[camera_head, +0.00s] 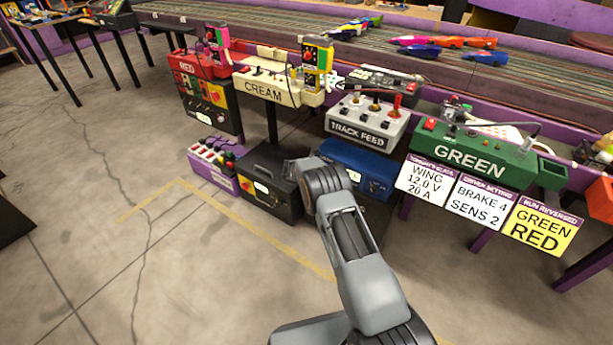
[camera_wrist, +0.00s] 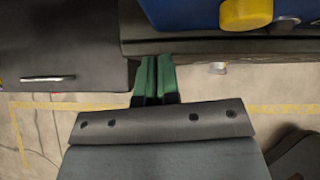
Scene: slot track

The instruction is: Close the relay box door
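A black box (camera_head: 262,170) stands on the floor under the track table, left of my arm; I take it for the relay box. In the wrist view a dark panel (camera_wrist: 60,45) with a silver handle (camera_wrist: 47,78) fills the upper left. I cannot tell whether this panel is the door, or how far it stands open. My gripper (camera_wrist: 156,62) has green fingers drawn close together with nothing seen between them. The fingertips are beside the panel's right edge, near a dark ledge; contact is unclear. In the head view my arm hides the gripper.
A blue box (camera_head: 357,168) stands right of the black box; its yellow cap (camera_wrist: 246,14) shows in the wrist view. A purple box with switches (camera_head: 212,164) stands to the left. Hanging signs (camera_head: 478,204) are at the right. The floor in front is clear.

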